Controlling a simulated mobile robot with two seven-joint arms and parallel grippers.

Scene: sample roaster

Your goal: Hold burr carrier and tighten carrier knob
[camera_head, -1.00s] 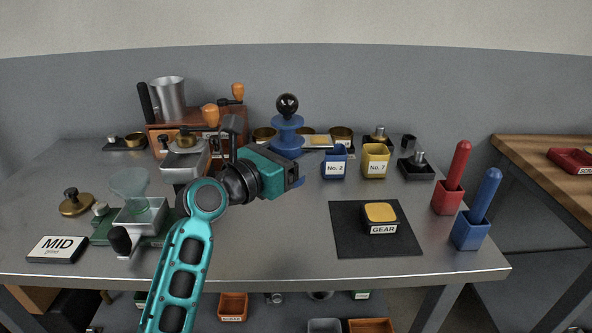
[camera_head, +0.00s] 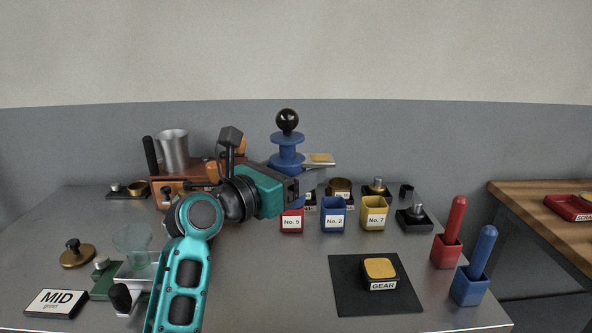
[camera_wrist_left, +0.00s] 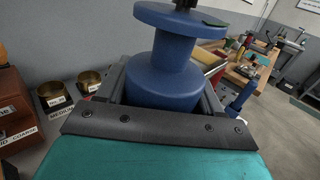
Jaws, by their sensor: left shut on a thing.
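The blue spool-shaped burr carrier (camera_head: 287,141) stands upright with a round black carrier knob (camera_head: 287,120) on top. My left gripper (camera_head: 307,181) is shut on its lower part. In the left wrist view the blue carrier (camera_wrist_left: 168,55) sits between the fingers, with its wide top flange above them; its knob is mostly cut off by the frame's top edge. A small tan-topped grey piece (camera_head: 319,159) shows just right of the carrier; I cannot tell whether it is joined to it. My right gripper is not in view.
Behind are the brown roaster (camera_head: 163,190) and a metal cup (camera_head: 173,150). Red No. 5 (camera_head: 291,221), blue No. 2 (camera_head: 333,217) and yellow No. 7 (camera_head: 374,214) cups stand near the gripper. The black GEAR mat (camera_head: 345,300) lies in front. Red (camera_head: 445,252) and blue (camera_head: 469,289) handled holders stand right.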

